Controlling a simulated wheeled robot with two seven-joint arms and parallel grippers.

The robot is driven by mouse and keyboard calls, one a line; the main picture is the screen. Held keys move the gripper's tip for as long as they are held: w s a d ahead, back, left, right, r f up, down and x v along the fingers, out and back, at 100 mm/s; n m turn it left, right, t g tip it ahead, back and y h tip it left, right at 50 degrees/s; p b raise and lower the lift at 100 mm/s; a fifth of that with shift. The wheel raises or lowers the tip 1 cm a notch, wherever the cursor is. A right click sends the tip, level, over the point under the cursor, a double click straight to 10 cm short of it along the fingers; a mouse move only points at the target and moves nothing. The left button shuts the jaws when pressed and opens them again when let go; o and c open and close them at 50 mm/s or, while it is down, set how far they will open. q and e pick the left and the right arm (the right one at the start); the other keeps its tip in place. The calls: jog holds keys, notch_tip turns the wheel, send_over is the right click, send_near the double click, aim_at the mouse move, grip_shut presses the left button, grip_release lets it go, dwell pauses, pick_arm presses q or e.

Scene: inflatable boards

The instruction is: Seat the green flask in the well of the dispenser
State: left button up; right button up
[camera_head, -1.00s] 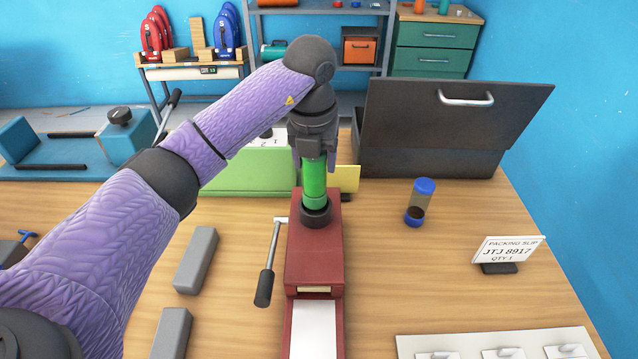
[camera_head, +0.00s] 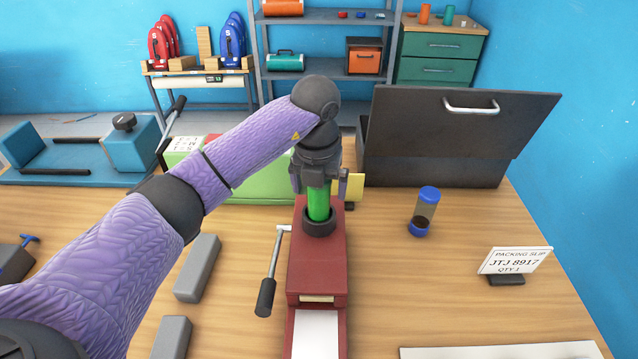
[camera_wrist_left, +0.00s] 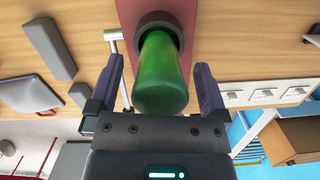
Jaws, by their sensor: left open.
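The green flask (camera_head: 318,203) stands upright with its lower end inside the dark ring of the well (camera_head: 319,222) on top of the dark red dispenser (camera_head: 318,260). My left gripper (camera_head: 319,186) is above and around the flask's upper part. In the left wrist view the flask (camera_wrist_left: 163,80) sits between the two spread fingers, with a gap on each side, and its far end is in the dark ring (camera_wrist_left: 160,24). The flask's bottom is hidden inside the ring. My right gripper is not in view.
A lever with a black handle (camera_head: 266,297) is at the dispenser's left side. Grey blocks (camera_head: 197,268) lie farther left. A blue-capped vial (camera_head: 424,212) and a packing slip (camera_head: 515,261) stand to the right. A dark open box (camera_head: 440,145) and a green box (camera_head: 255,184) stand behind.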

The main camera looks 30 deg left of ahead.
pick_arm(q)
jog(key=r+p, duration=0.1)
jog(key=r, duration=0.3)
jog(key=s+r+p, duration=0.1)
jog(key=r, duration=0.3)
jog(key=r+p, duration=0.1)
jog(key=r, duration=0.3)
jog(key=shift+s+d+r, duration=0.15)
jog(key=shift+s+d, duration=0.05)
